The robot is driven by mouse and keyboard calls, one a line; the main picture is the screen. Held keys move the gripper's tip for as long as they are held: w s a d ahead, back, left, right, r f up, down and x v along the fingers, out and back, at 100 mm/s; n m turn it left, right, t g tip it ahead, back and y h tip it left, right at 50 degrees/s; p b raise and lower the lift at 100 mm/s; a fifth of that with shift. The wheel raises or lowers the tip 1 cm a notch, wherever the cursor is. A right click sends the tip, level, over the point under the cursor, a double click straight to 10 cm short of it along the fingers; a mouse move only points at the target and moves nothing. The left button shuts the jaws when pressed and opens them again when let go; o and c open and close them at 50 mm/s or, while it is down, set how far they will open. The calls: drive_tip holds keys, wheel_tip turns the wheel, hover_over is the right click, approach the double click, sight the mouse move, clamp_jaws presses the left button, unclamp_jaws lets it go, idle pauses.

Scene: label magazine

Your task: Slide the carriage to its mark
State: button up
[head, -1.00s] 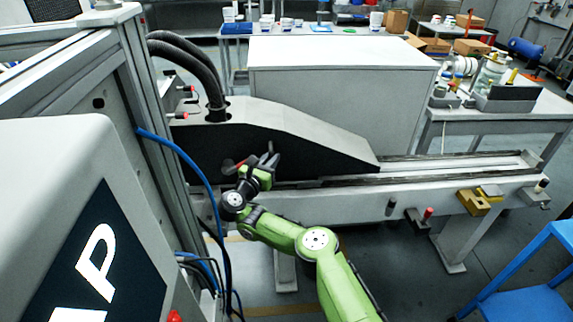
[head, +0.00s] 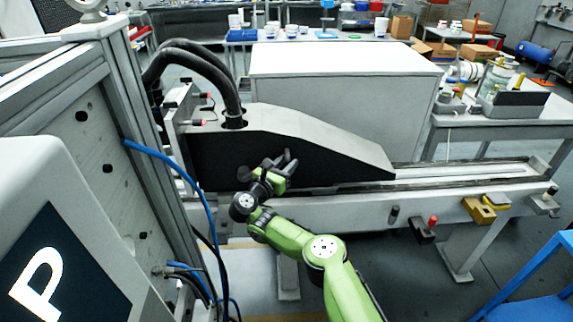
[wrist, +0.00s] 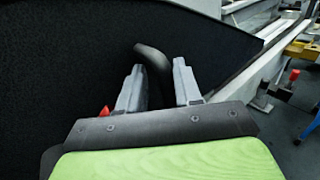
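The carriage (head: 325,140) is a long wedge-shaped body with a pale top and a black side, sitting on a pale rail (head: 480,172) with its low end to the right. My gripper (head: 280,164) is in front of its black side. In the wrist view a dark curved handle (wrist: 152,60) stands between my two grey fingers (wrist: 160,85), which appear closed around it; the lower handle is hidden. A small red part (wrist: 104,112) shows left of the fingers. I cannot make out the mark.
Two black hoses (head: 205,65) rise from the carriage to the left. A yellow block (head: 482,211) and a red-topped knob (head: 433,219) sit on the rail's front. Bare rail lies right of the carriage. A blue stool (head: 530,292) stands at lower right.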

drive_tip(key=p+v, duration=1.2)
drive_tip(key=v, duration=0.1)
drive_tip(key=shift+a, duration=0.5)
drive_tip(key=shift+w+f, duration=0.15)
